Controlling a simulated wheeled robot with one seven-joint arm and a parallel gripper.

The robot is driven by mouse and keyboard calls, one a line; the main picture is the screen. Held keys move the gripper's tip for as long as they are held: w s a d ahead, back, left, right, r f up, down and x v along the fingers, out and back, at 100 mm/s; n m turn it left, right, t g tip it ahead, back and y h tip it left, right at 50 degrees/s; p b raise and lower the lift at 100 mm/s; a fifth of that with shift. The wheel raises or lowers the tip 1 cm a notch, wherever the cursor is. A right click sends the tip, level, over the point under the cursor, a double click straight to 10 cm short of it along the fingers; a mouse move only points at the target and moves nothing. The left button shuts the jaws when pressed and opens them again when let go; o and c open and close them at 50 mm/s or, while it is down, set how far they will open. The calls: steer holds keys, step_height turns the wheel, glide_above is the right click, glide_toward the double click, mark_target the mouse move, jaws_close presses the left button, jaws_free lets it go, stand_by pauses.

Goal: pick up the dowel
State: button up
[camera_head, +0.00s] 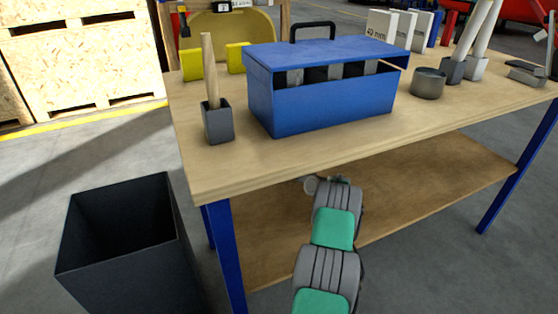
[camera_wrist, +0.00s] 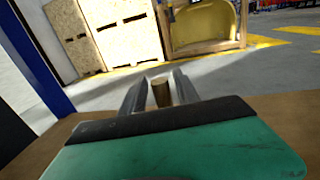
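A short tan wooden cylinder, which looks like the dowel (camera_wrist: 160,93), shows between the fingers of my gripper (camera_wrist: 160,88) in the wrist view. The fingers are apart, one on each side of it, with what looks like a narrow gap; contact is hard to judge. Its lower end is hidden behind the gripper body. In the head view my arm reaches under the tabletop over the lower shelf (camera_head: 430,195), and the tabletop hides the fingers and the dowel.
The tabletop (camera_head: 300,155) overhangs the arm. On it stand a blue toolbox (camera_head: 325,105), a dark cup (camera_head: 218,123) with a wooden stick (camera_head: 209,70), and a grey round tin (camera_head: 428,83). A black bin (camera_head: 130,270) stands at left. Blue table legs (camera_head: 224,255) flank the shelf.

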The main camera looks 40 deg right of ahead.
jaws_close()
steer(key=shift+r, duration=0.15)
stand_by(0.4)
